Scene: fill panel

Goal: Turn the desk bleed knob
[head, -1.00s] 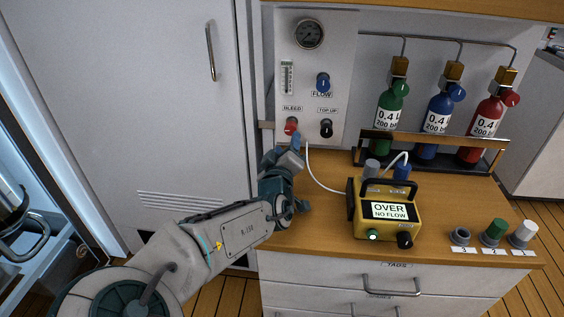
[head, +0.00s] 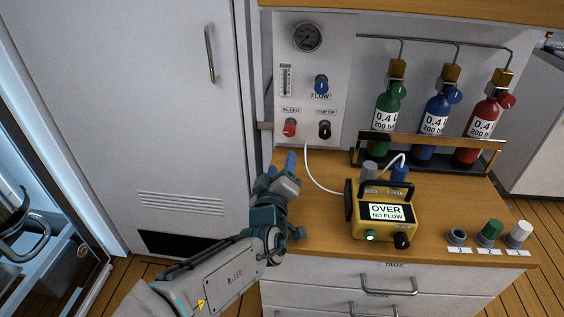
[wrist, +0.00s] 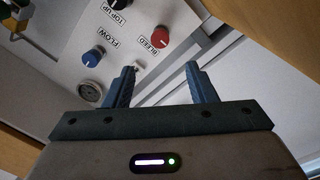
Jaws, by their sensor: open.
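The red bleed knob (head: 289,128) sits at the lower left of the white panel (head: 340,60), by its BLEED label. It also shows in the wrist view (wrist: 161,38), beyond and between the fingertips. My gripper (head: 284,164) is below the knob in the head view, pointing up toward the panel. In the wrist view its two blue fingers (wrist: 160,80) stand apart with nothing between them. They do not touch the knob.
The blue flow knob (head: 321,85), black top-up knob (head: 324,130) and gauge (head: 307,37) share the panel. A yellow meter (head: 385,222) reads OVER, NO FLOW on the wooden desk (head: 325,232). A white hose (head: 317,180) runs beside my gripper. Racked bottles (head: 437,115) stand right.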

